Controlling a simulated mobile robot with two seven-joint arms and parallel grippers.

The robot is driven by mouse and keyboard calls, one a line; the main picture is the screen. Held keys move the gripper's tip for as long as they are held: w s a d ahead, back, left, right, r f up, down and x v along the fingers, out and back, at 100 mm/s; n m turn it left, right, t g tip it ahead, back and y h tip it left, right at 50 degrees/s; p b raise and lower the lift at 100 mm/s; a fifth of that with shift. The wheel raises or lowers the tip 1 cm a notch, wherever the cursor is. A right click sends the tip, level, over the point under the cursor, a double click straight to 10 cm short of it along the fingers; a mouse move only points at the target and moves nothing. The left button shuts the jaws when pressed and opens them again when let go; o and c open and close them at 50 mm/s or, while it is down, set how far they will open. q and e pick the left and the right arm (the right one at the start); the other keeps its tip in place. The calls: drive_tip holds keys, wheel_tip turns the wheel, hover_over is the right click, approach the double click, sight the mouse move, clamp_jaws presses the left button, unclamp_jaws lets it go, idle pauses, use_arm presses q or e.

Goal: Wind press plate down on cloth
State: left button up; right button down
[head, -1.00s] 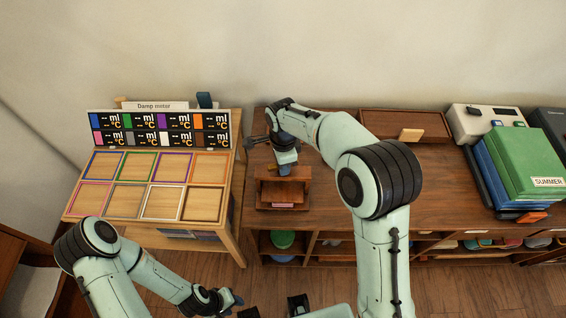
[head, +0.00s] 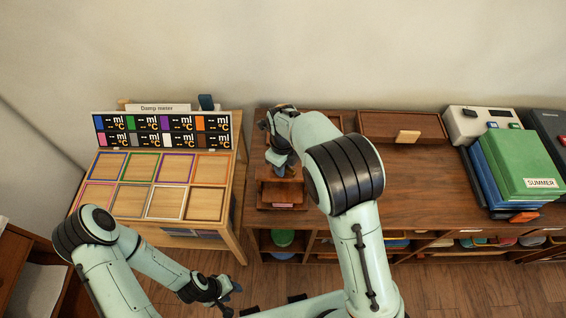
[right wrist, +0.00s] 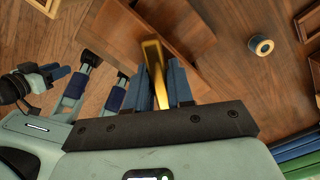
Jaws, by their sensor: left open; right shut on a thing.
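A small wooden press (head: 268,193) stands near the left end of the long wooden bench. A thin pink strip (head: 283,205), perhaps the cloth, shows at its lower front. My right gripper (head: 287,168) is over the top of the press. In the right wrist view, its blue fingers (right wrist: 160,85) are shut on a brass handle bar (right wrist: 154,62) beside brown woodwork. The arm and gripper partly cover the press, and the height of the plate cannot be told. My left gripper (head: 232,298) is open and empty, low at the front, away from the press.
A damp meter (head: 161,132) and a board of coloured frames (head: 120,171) stand left. A lidded wooden box (head: 385,124) lies behind on the bench. Green and blue books (head: 522,160) and a grey device (head: 484,123) are at right.

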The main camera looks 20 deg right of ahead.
use_arm(q)
drive_tip(key=shift+w+r+p, duration=1)
drive_tip(key=shift+w+r, duration=0.55)
drive_tip(key=shift+w, duration=0.15)
use_arm(e)
drive_tip(key=shift+w+r+m, duration=0.1)
drive_tip(key=shift+w+m, duration=0.05)
drive_tip(key=shift+m, duration=2.25)
drive_tip(key=c, duration=1.1)
unclamp_jaws()
use_arm(q)
drive_tip(key=shift+w+r+t, duration=0.1)
drive_tip(key=shift+w+t, duration=0.05)
drive_tip(key=shift+t, duration=0.15)
use_arm(e)
wheel_tip(320, 180, up, 13)
drive_tip(key=shift+r, duration=0.15)
